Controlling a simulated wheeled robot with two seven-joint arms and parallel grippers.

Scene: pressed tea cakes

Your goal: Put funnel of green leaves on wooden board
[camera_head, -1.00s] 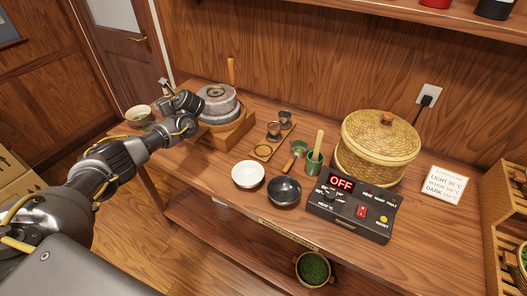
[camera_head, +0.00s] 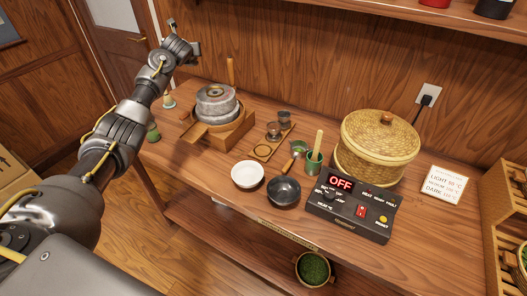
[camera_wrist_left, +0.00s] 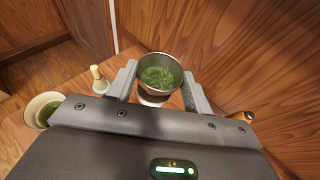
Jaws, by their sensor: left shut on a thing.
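My left gripper (camera_head: 184,40) is raised in the air at the back left, above the table's far left end. In the left wrist view its two fingers are shut on a round metal funnel (camera_wrist_left: 159,72) with green leaves in it, mouth facing the camera. In the head view I cannot make out the funnel clearly. A small wooden board (camera_head: 262,152) with a round recess lies mid-table, right of the stone mill, with small dark cups (camera_head: 274,129) at its far end. My right gripper is not in view.
The stone mill (camera_head: 216,102) on its wooden base stands between my gripper and the board. A white bowl (camera_head: 248,174), a black bowl (camera_head: 284,190), a green cup (camera_head: 314,163) and a control box (camera_head: 352,212) stand in front. A lidded basket (camera_head: 378,146) is at right.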

